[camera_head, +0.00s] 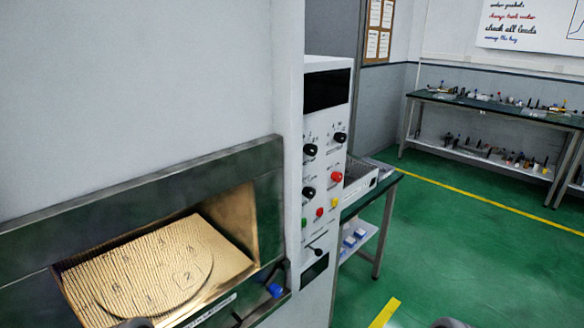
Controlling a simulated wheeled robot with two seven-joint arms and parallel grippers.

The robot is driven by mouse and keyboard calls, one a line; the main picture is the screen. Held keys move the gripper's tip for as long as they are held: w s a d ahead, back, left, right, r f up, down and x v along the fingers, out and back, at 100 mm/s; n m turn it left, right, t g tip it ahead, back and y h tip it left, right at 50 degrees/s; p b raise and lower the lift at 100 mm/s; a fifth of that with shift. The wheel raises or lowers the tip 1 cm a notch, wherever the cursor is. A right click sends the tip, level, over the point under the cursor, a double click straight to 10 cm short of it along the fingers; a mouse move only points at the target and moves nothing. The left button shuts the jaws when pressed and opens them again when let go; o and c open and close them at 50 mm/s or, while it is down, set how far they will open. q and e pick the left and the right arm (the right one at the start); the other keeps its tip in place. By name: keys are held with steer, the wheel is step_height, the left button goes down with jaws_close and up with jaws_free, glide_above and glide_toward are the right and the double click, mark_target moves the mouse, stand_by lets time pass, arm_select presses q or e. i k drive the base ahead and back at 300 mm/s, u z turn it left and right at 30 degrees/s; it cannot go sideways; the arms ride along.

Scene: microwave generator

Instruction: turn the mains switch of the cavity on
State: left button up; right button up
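The cavity (235,225) is an open, gold-lined chamber in a grey cabinet, with a round numbered plate (150,275) on its floor. The control panel (322,122) stands right of it, with a dark display, black knobs, a larger red button (336,177) and small green, red and yellow buttons. A small dark lever switch (314,250) sits low on the panel; I cannot read its label or its position. Dark rounded tips at the bottom edge, one left (135,323) and one right (450,323), seem to be my left and right grippers. Both are apart from the panel and mostly cut off.
A blue-ended handle (274,289) sticks out at the cavity's lower right corner. A green-topped table (372,195) with a grey box (360,188) stands behind the panel. The green floor (450,235) at right is clear up to a far bench (490,110) with small items.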

mark_target(337, 177)
steer(key=z, duration=1.55)
steer(key=i, duration=1.3)
steer(key=u, duration=2.9)
